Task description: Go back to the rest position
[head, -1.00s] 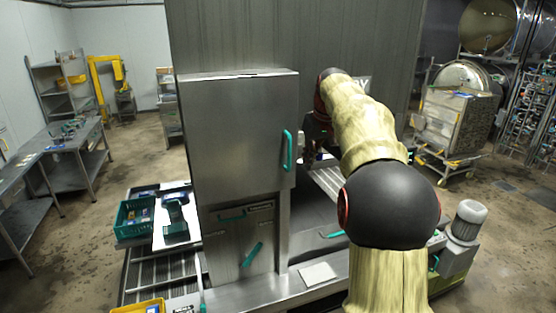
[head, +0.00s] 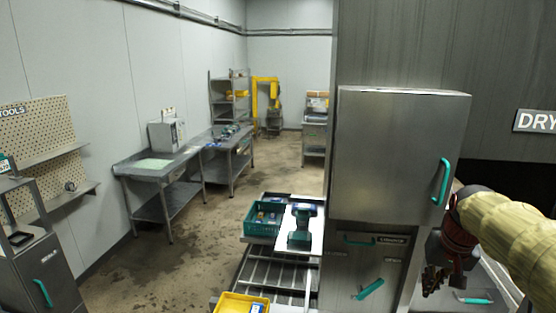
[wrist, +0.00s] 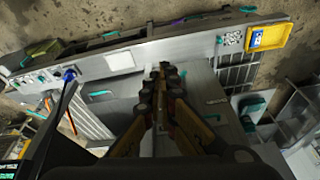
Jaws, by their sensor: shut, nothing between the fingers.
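My gripper (head: 434,282) shows at the right of the head view, dark and pointing down, beside the steel cabinet with the teal handle (head: 390,150). In the wrist view its fingers (wrist: 163,72) come together and are shut with nothing between them. They hang above the steel machine bed (wrist: 150,55). My arm, in a yellowish cover, enters from the right edge of the head view.
A green crate (head: 264,218) and a dark green device (head: 301,226) sit left of the cabinet, by a roller conveyor (head: 272,275). A yellow bin (head: 240,304) is at the bottom; it also shows in the wrist view (wrist: 268,37). Steel tables (head: 160,165) line the left wall. Open floor lies between.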

